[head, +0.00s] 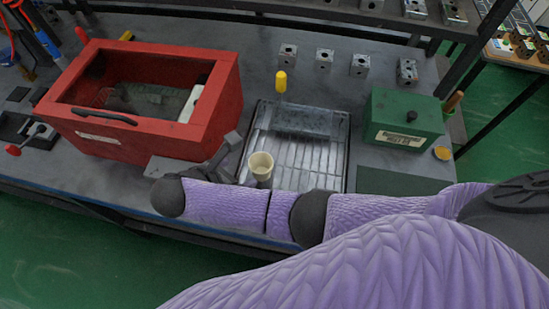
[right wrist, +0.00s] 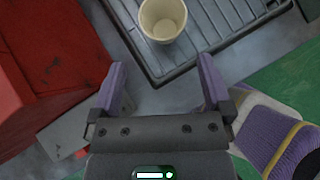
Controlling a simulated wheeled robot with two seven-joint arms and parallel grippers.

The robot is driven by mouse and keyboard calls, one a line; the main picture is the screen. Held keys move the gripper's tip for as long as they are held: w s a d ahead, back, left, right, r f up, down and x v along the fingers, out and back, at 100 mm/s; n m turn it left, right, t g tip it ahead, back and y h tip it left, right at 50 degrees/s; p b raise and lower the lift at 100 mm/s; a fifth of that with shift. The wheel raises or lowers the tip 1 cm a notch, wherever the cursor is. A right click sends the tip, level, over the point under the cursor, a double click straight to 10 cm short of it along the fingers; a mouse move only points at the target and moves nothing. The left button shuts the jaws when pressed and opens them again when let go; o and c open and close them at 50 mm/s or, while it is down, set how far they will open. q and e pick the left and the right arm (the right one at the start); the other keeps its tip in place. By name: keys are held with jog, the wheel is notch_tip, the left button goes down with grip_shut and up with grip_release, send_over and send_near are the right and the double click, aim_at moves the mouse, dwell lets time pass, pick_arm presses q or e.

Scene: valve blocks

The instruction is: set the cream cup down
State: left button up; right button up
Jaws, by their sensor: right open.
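The cream cup (head: 260,166) stands upright on the grey ribbed tray (head: 310,178), near the tray's left front edge. It looks empty. In the right wrist view the cup (right wrist: 162,20) is at the top middle, just beyond the fingertips and apart from them. My right gripper (right wrist: 160,64) is open, with nothing between its fingers. In the head view the right gripper (head: 236,155) is just left of the cup, partly hidden by my own arm. My left gripper is not in view.
A red open-topped box (head: 150,135) stands close on the left. A yellow-handled tool (head: 281,84) stands at the tray's back. A green box (head: 402,120) is on the right, with several metal valve blocks (head: 324,59) along the back. The tray's right part is clear.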

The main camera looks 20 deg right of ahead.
aim_at(267, 165)
jog(key=b+x, duration=0.1)
jog(key=x, duration=0.2)
jog(key=b+x, duration=0.1)
jog(key=x, duration=0.3)
jog(key=b+x, duration=0.2)
jog(key=x, duration=0.1)
jog(key=shift+s+d+f, duration=0.1)
jog(key=shift+s+f, duration=0.15)
jog(key=shift+f, duration=0.1)
jog(key=shift+w+d+f, duration=0.15)
jog(key=shift+d, duration=0.1)
